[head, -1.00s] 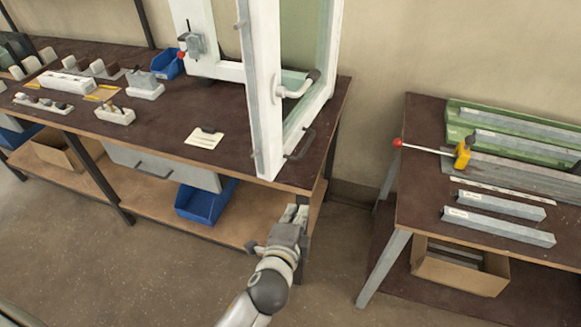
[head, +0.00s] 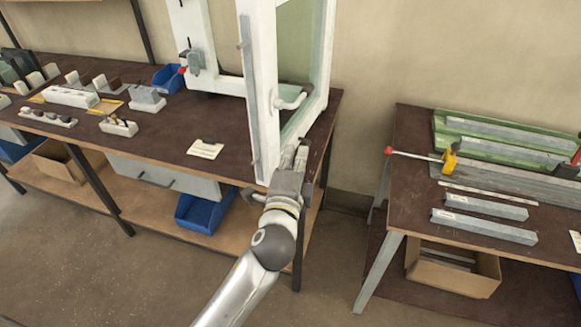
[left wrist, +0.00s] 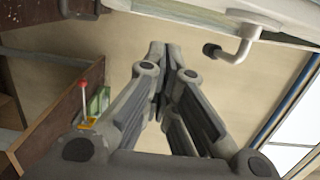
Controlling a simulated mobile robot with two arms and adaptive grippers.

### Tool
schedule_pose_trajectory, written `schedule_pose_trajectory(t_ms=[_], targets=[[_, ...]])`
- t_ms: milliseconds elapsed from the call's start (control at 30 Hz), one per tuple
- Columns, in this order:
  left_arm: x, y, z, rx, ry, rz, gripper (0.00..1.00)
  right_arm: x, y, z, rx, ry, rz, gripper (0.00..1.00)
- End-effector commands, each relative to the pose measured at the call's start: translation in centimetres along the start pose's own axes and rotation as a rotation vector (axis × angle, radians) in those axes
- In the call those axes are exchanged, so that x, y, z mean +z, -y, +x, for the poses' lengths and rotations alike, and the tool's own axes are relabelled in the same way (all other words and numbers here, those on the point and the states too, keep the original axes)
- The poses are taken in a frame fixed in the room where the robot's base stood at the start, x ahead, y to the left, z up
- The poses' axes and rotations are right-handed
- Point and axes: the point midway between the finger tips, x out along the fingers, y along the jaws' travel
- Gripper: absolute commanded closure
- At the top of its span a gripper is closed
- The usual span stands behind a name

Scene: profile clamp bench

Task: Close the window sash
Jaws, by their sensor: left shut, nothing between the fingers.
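The white window sash (head: 264,85) stands swung open from its white frame (head: 187,40) on the workbench. Its white lever handle (head: 291,99) is on the sash's right side; the handle also shows at the upper right of the left wrist view (left wrist: 240,42). My left gripper (head: 302,146) is shut and empty, beside the lower part of the sash on its right side, below the handle. In the left wrist view its fingers (left wrist: 165,60) are together, left of the handle and apart from it. I cannot tell whether the gripper touches the sash. My right gripper is not in view.
The workbench (head: 150,115) holds a blue bin (head: 168,78), small fittings and a paper card (head: 205,149). A second table (head: 415,190) on the right carries metal profiles and a yellow clamp (head: 449,160). Floor lies open between them.

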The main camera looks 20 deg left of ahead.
Motion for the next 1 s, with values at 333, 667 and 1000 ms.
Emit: schedule_pose_trajectory(t_ms=[333,667,1000], targets=[[3.7,0.0,0.9,0.001,0.000,0.001,1.00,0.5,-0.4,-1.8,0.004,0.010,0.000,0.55],[3.9,-0.1,1.0,0.001,0.000,-0.001,1.00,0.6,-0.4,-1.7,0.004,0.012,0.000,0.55],[5.4,0.0,1.1,0.000,-0.028,0.005,1.00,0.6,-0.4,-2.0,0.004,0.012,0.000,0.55]])
